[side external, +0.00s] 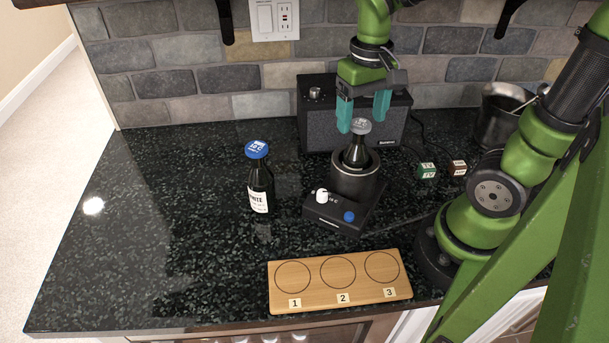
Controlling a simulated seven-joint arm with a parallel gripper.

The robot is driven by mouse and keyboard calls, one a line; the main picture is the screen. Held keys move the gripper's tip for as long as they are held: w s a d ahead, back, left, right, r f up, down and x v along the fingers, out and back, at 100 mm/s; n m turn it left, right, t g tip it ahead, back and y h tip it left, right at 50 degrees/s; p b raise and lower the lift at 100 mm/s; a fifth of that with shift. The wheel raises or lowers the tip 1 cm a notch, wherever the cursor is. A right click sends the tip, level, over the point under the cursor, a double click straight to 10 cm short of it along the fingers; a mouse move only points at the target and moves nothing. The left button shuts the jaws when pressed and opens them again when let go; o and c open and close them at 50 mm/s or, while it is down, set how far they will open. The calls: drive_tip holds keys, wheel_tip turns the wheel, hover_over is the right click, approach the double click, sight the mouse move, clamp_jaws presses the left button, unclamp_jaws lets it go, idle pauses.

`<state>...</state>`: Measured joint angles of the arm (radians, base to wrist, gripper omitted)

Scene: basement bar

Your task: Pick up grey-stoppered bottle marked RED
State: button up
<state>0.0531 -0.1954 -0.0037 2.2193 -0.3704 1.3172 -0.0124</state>
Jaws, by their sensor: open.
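A dark bottle with a grey stopper (361,126) stands upright in the round dark holder of a small black device (355,186). The holder hides its lower part, and I cannot read any label on it. My gripper (363,127), with teal fingers, points down over this bottle. The fingers are apart, at about the height of the grey stopper in the picture; I cannot tell how they line up in depth. A second dark bottle with a blue cap (260,180) stands on the counter to the left, its white label partly reading "ITE".
A wooden board (340,293) with circles numbered 1, 2 and 3 lies in front. A black speaker (318,110) stands behind the device. Small green (427,170) and brown (457,167) blocks and a dark metal bucket (497,115) are to the right. The left counter is clear.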

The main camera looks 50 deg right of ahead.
sight(356, 158)
wheel_tip(356, 158, down, 5)
drive_tip(key=shift+a, duration=0.1)
clamp_jaws()
idle(0.5)
